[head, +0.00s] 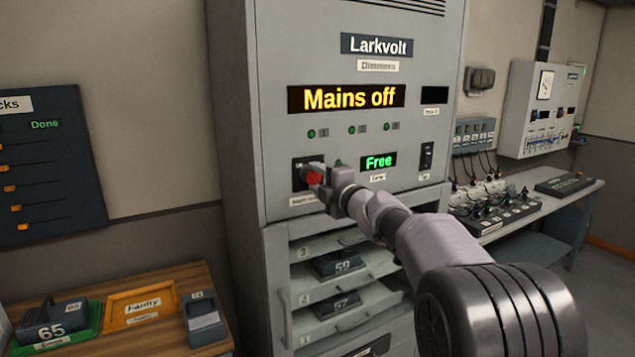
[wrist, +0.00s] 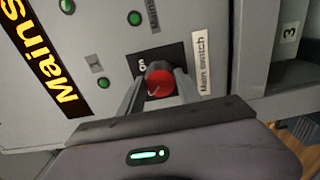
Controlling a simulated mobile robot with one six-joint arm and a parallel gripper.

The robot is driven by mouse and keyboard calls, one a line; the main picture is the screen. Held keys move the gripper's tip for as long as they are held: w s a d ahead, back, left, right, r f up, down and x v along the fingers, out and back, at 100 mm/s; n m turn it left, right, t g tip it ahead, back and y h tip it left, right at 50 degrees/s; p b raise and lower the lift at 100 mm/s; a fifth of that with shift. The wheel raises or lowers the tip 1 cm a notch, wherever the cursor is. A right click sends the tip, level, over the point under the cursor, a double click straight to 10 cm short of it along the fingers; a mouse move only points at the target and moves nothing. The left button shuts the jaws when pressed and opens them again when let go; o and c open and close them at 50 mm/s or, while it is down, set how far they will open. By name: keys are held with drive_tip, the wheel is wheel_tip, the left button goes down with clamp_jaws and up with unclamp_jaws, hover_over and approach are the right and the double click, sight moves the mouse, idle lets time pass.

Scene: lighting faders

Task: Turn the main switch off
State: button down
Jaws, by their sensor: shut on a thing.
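The main switch is a red rotary knob (wrist: 159,79) on a black plate, with a "Main switch" label (wrist: 203,66) beside it in the wrist view. In the head view the red knob (head: 313,177) shows on the front of the grey Larkvolt dimmer cabinet (head: 235,150). My gripper (wrist: 160,88) is shut on the knob, with one finger on each side of it. The amber display (head: 347,97) above reads "Mains off". The knob's exact pointer direction is hard to read.
A green display (head: 379,162) reads "Free", with a black rocker switch (head: 427,156) to its right. Shelves with dimmer modules 59 (head: 338,264) and 57 (head: 333,304) lie below. A wooden table (head: 180,335) with a green tray and an orange tray (head: 139,303) stands at left.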

idle(0.5)
drive_tip(key=c, duration=0.8)
unclamp_jaws()
drive_tip(key=shift+c, duration=0.2)
drive_tip(key=v, duration=1.7)
drive_tip(key=shift+s+d+p, duration=0.2)
drive_tip(key=shift+p, duration=0.15)
